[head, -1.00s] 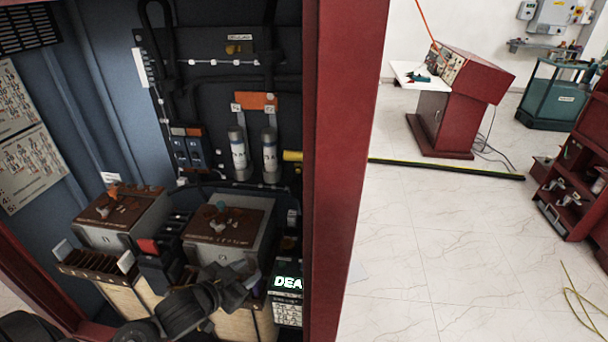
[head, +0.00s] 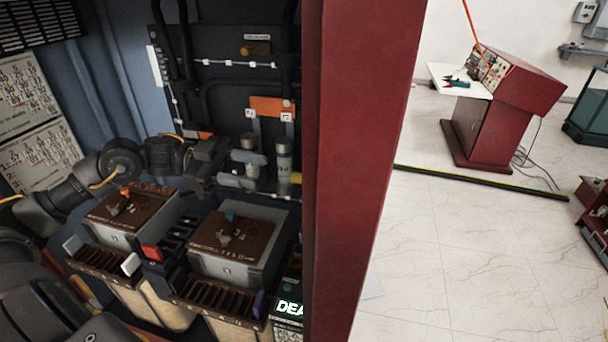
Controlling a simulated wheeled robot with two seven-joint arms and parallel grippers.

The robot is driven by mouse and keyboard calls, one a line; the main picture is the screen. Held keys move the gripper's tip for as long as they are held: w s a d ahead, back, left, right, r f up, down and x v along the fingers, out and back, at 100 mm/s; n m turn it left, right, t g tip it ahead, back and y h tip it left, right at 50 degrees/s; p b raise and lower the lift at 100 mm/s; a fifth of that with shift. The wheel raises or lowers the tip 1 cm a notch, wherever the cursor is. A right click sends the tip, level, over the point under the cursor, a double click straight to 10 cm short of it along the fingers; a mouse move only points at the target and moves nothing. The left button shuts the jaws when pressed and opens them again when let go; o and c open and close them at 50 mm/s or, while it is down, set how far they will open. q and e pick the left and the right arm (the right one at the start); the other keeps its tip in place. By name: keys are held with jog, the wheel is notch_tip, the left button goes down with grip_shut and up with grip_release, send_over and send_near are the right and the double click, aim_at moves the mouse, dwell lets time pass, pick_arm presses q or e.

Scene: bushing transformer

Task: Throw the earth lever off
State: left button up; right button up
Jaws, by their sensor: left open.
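No readable label marks the earth lever, so I cannot tell which control it is. One brown-topped box has an orange-tipped lever (head: 122,198). The other has a teal-tipped lever (head: 227,228). A small yellow handle (head: 254,50) sits under a label plate high on the back panel. My left gripper (head: 259,171) reaches in from the left, above the boxes. Its grey fingers are apart, in front of the left of two upright silver cylinders (head: 249,144), partly hiding it. I cannot tell whether they touch it. My right gripper is not in view.
A red cabinet post (head: 352,170) stands close on the right of the open bay. Cables and an orange plate (head: 272,106) are on the back panel. A lit display (head: 288,306) sits low beside the post. Tiled floor right of the post is largely clear.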

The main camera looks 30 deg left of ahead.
aim_at(298, 173)
pick_arm(q)
jog(key=p+x, duration=0.2)
jog(key=x, duration=0.3)
jog(key=p+x, duration=0.2)
jog(key=x, duration=0.2)
jog(key=shift+d+r, duration=0.2)
jog(key=shift+d, duration=0.2)
jog(key=shift+w+d+f, duration=0.15)
jog(key=shift+w+d, duration=0.05)
jog(key=shift+d, duration=0.3)
grip_shut()
